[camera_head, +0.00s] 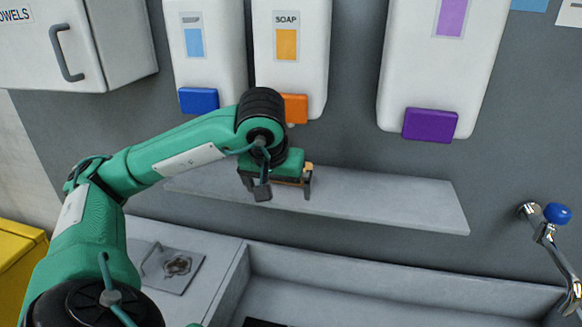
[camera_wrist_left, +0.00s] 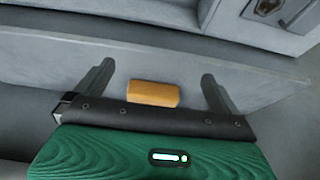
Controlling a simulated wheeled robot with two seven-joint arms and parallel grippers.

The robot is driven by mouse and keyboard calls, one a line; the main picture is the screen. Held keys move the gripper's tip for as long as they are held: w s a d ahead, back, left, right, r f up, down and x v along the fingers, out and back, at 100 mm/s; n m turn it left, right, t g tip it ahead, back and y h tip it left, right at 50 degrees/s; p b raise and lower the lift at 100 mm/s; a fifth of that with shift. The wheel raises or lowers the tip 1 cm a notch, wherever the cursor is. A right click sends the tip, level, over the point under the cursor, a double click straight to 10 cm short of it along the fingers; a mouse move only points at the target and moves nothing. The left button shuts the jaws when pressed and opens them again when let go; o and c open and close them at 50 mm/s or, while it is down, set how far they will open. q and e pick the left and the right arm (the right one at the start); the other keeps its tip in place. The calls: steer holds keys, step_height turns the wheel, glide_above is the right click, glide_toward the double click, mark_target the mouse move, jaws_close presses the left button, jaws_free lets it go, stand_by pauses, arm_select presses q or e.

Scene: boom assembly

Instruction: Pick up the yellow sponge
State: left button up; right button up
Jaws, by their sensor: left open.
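The yellow sponge (camera_wrist_left: 153,94) is a small orange-yellow block on the grey shelf (camera_head: 400,199). In the left wrist view it lies between the two dark fingers of my left gripper (camera_wrist_left: 156,76), close to the palm, with gaps on both sides. In the head view only a small bit of the sponge (camera_head: 309,166) shows beside the gripper; the rest is hidden. My left gripper (camera_head: 285,190) is open at the shelf, below the soap dispenser. My right gripper is not in view.
A soap dispenser (camera_head: 288,60) and two other dispensers hang above the shelf. A sink (camera_head: 380,300) with a blue-knobbed tap (camera_head: 557,213) lies below. A towel cabinet (camera_head: 100,40) is at upper left. The shelf's right part is clear.

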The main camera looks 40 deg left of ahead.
mark_target(287, 189)
arm_select(q)
steer(key=shift+w+a+f, duration=0.1)
steer(key=shift+w+a, duration=0.3)
steer(key=shift+w, duration=0.25)
steer(key=shift+w+a+f, duration=0.1)
steer(key=shift+w+a, duration=0.3)
steer(key=shift+w, duration=0.2)
steer(key=shift+w+a+p, duration=0.2)
steer(key=shift+w+p, duration=0.05)
steer(key=shift+p, duration=0.05)
steer(key=w, duration=0.1)
steer(key=w+a+p, duration=0.1)
steer(key=shift+w+a+r+p, duration=0.2)
steer(key=shift+w+r+p, duration=0.1)
steer(key=shift+w+p, duration=0.1)
steer(key=x, duration=0.2)
steer(key=shift+w+a+f, duration=0.15)
steer(key=shift+w+f, duration=0.05)
steer(key=shift+f, duration=0.1)
steer(key=shift+w+a+f, duration=0.1)
steer(key=shift+w+f, duration=0.05)
steer(key=shift+f, duration=0.35)
steer(key=shift+c, duration=0.4)
steer(key=c, duration=0.7)
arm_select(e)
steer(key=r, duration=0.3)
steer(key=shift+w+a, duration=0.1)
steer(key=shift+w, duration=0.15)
